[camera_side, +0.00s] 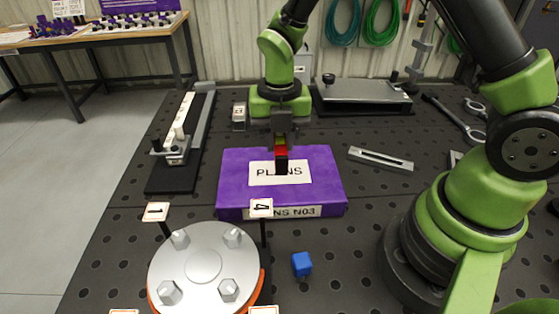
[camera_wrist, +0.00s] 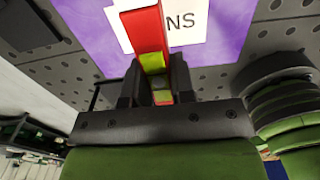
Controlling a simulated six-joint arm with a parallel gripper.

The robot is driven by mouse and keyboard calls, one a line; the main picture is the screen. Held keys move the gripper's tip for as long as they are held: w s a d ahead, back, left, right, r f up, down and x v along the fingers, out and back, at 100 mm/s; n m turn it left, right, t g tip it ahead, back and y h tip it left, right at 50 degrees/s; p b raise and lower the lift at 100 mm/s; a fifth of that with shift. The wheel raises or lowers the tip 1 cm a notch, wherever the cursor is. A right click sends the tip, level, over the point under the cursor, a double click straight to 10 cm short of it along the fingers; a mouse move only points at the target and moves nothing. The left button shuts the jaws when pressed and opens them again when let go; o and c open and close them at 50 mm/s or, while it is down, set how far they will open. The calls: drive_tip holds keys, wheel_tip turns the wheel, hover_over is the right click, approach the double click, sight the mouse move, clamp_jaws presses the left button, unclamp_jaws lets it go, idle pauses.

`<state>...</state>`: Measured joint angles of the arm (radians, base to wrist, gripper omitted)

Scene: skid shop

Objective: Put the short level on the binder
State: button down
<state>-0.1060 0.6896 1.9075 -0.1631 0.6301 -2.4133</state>
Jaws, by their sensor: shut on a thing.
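The purple binder (camera_side: 232,180) lies flat on the dark perforated bench, with a white PLANS label on top. My gripper (camera_side: 281,143) is over the middle of the binder, pointing down. It is shut on the short level (camera_side: 281,154), a small red bar with a dark lower end in the side view. In the wrist view the level (camera_wrist: 140,25) is red with yellow-green parts, between my gripper's fingers (camera_wrist: 153,82), with the purple binder (camera_wrist: 225,45) behind it. I cannot tell whether the level touches the binder.
A round silver flange (camera_side: 203,265) with bolts and numbered tags stands in front of the binder. A blue cube (camera_side: 302,264) lies nearby. A slotted grey bar (camera_side: 381,159) lies right of the binder. A clamp fixture (camera_side: 176,150) stands left, and a grey plate (camera_side: 362,92) lies behind.

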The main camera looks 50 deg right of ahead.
drive_tip(key=shift+f, duration=2.55)
drive_tip(key=shift+f, duration=0.1)
drive_tip(key=c, duration=1)
unclamp_jaws()
drive_tip(key=shift+o, duration=0.2)
